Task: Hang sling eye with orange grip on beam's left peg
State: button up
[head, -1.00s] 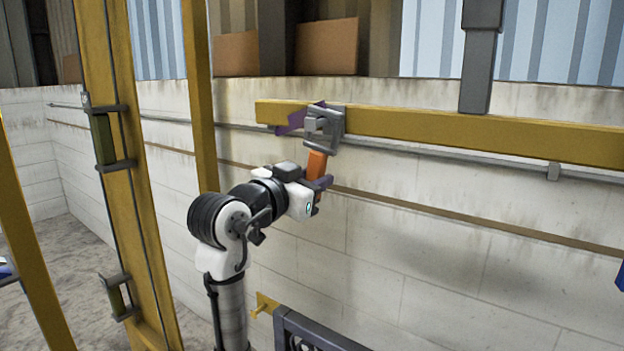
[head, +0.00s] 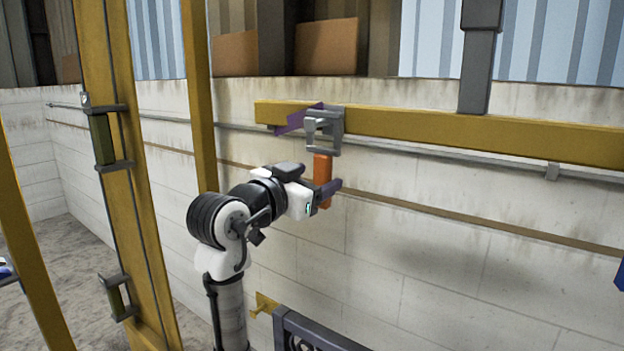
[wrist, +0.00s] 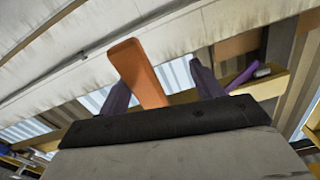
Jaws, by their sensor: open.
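The sling eye (head: 337,129) is a grey square frame at the left part of the yellow beam (head: 420,128). Its orange grip (head: 322,166) hangs nearly upright below it. The eye appears to be around a grey peg (head: 312,124) on the beam's front; the exact contact is hard to see. My gripper (head: 325,190) is open at the lower part of the grip. In the wrist view, the orange grip (wrist: 138,72) stands between my two purple fingers, with a visible gap to the right finger.
A purple plate (head: 294,120) sits at the beam's left end, beside the eye. A grey post (head: 477,70) rises from the beam. A pale block wall (head: 430,260) with a rail is behind. Yellow uprights (head: 201,100) stand at left, and a dark grey frame (head: 310,335) is below.

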dwell(0.5)
notch_tip(320, 180, down, 12)
jog(key=b, duration=0.8)
jog(key=shift+r+b, duration=0.25)
jog(key=shift+b, duration=0.05)
dwell(0.5)
jog(key=v, duration=1.1)
dwell(0.4)
jog(key=shift+r, duration=0.1)
dwell(1.1)
